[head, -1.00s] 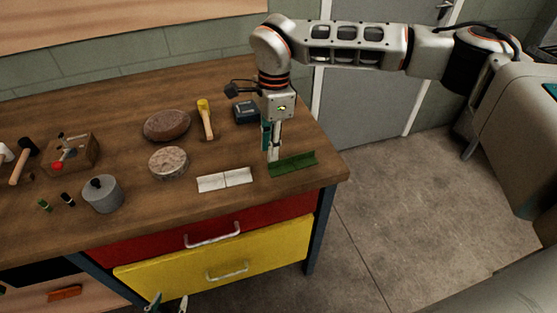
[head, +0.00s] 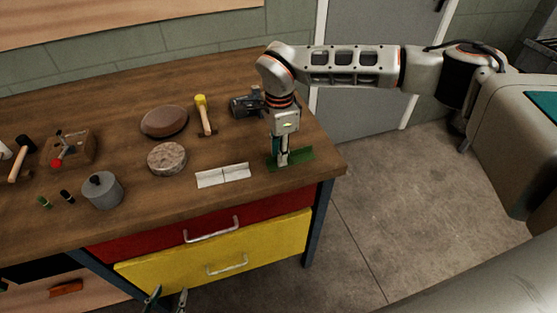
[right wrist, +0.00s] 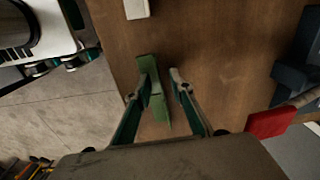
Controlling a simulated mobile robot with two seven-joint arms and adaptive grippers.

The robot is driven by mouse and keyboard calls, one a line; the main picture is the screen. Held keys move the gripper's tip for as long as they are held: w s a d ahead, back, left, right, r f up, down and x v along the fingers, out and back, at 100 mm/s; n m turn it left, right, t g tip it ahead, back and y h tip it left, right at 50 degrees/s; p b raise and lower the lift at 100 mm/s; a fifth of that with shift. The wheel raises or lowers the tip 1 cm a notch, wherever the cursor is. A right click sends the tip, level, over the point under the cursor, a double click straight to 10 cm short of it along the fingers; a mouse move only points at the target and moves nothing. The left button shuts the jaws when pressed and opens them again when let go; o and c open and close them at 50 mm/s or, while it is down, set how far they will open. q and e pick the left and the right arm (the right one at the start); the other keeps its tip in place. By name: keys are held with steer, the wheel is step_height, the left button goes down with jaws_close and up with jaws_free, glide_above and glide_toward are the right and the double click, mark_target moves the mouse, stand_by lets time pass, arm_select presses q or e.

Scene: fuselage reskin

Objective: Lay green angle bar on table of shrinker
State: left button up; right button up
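The green angle bar (head: 303,157) lies on the wooden workbench near its right front corner. It also shows in the right wrist view (right wrist: 148,68). My right gripper (head: 282,161) points straight down at the bar. In the right wrist view its fingers (right wrist: 163,82) are apart; one overlaps the bar and the other is just right of it. I cannot tell whether either touches it. My left gripper (head: 168,296) shows only its fingertips at the bottom edge, apart and empty, in front of the drawers. I cannot make out the shrinker or its table.
A pale angle bar (head: 223,175) lies just left of the green one. A dark device (head: 247,105) and a yellow-headed hammer (head: 205,115) lie behind. A brown round pad (head: 164,121), a stone-like disc (head: 167,158) and a grey pot (head: 103,190) stand further left.

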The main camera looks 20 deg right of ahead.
jaws_close()
steer(key=shift+r, duration=0.15)
